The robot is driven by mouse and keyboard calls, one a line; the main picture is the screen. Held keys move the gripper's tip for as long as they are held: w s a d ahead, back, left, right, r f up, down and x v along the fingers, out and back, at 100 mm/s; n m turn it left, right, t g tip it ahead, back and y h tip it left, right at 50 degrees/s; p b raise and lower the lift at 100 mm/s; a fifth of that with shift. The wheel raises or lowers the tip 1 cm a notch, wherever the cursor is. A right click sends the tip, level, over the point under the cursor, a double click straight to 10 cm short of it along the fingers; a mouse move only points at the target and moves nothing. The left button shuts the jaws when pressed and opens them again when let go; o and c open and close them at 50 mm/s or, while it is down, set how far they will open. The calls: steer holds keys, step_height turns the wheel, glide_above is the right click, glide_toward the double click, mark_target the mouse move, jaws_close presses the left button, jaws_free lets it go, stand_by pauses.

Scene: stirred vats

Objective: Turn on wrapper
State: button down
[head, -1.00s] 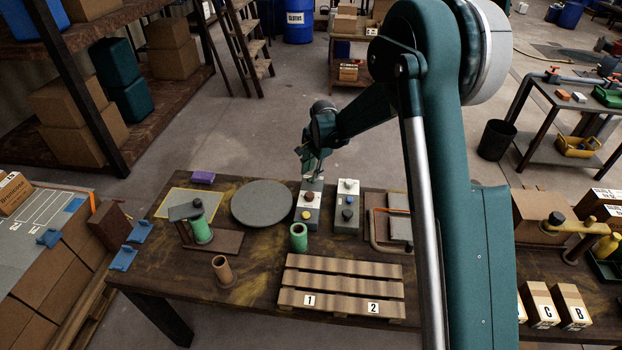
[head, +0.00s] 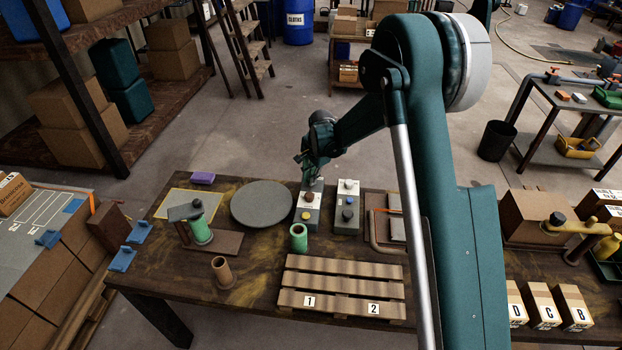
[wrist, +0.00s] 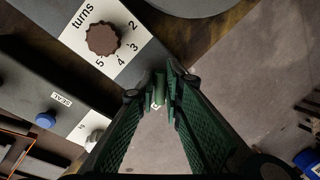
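Two grey-and-white control boxes stand side by side on the table. The left box (head: 300,222) has a brown knob (head: 308,197) and a yellow button (head: 306,215). In the wrist view, a brown dial (wrist: 102,38) is marked "turns" with numbers, and a blue button (wrist: 45,120) shows on the other box. My gripper (wrist: 167,92) has its fingertips together with nothing seen between them. In the head view, my gripper (head: 309,168) is at the far end of the left box; contact cannot be told.
A round grey turntable (head: 262,204) lies left of the boxes. A green cylinder (head: 299,237) and a slatted pallet (head: 342,285) are in front. A green roll (head: 200,229) on a stand is further left.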

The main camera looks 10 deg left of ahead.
steer(key=shift+n, duration=0.3)
steer(key=n+b, duration=0.1)
steer(key=n, duration=0.2)
steer(key=shift+d+n+g, duration=0.15)
steer(key=shift+n+g, duration=0.25)
steer(key=n, duration=0.4)
steer(key=shift+w+d+n+g+y+b, duration=0.1)
steer(key=shift+d+n+g+y+b, duration=0.1)
steer(key=shift+n+g+y+b, duration=0.15)
steer(key=n+g, duration=0.1)
steer(key=n, duration=0.3)
steer(key=shift+d+n, duration=0.15)
steer(key=shift+n, duration=0.1)
steer(key=shift+w+d+n+g, duration=0.1)
steer(key=shift+n+g, duration=0.1)
steer(key=shift+n, duration=0.9)
steer(key=shift+w+n+g, duration=0.1)
steer(key=shift+n+g, duration=0.05)
steer(key=shift+n, duration=0.95)
steer(key=shift+s, duration=0.1)
steer(key=c, duration=2.5)
jaws_free()
steer(key=shift+d+r, duration=0.1)
steer(key=shift+r, duration=0.1)
steer(key=v, duration=1.1)
steer(key=shift+a+r, duration=0.3)
steer(key=shift+r, duration=0.1)
